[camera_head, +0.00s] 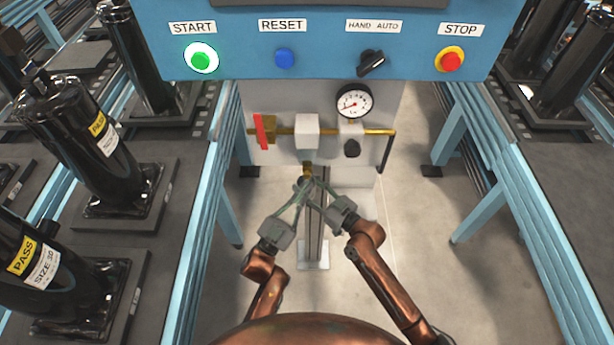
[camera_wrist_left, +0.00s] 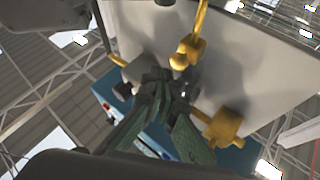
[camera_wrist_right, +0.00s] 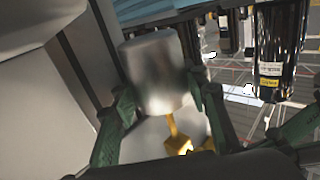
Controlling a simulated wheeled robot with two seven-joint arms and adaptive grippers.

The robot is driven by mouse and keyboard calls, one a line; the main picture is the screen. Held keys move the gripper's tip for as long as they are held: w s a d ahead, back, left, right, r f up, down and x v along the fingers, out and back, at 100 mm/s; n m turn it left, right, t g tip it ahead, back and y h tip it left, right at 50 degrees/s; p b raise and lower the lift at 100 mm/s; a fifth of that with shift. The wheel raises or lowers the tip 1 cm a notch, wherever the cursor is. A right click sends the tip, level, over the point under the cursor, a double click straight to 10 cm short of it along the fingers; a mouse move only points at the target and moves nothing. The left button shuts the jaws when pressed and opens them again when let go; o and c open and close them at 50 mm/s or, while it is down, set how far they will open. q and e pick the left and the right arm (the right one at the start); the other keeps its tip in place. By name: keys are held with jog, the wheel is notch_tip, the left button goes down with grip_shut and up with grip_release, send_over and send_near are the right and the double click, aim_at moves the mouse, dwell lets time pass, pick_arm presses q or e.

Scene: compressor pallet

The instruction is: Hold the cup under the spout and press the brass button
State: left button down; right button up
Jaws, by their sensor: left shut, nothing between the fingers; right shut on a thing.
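A grey metal cup (camera_wrist_right: 157,72) fills the middle of the right wrist view. My right gripper (camera_wrist_right: 163,95) is shut on it, with a green finger on each side. In the head view my right gripper (camera_head: 318,188) and left gripper (camera_head: 304,186) meet close together below a brass fitting (camera_head: 307,168); the cup is hard to make out there. My left gripper (camera_wrist_left: 160,82) is shut and empty, its fingertips near brass parts (camera_wrist_left: 187,50) on the pale housing. I cannot tell which brass part is the spout and which the button.
A blue panel (camera_head: 330,68) with labelled buttons hangs above. The white housing (camera_head: 270,95) carries a brass pipe, a red handle (camera_head: 262,131) and a gauge (camera_head: 353,103). Blue-framed conveyors with black cylinders (camera_head: 92,150) flank both sides. A grey post (camera_head: 317,235) stands below the grippers.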

pick_arm(q)
jog(key=s, duration=0.5)
dwell(0.4)
jog(key=shift+r, duration=0.1)
pick_arm(e)
jog(key=shift+s, duration=0.15)
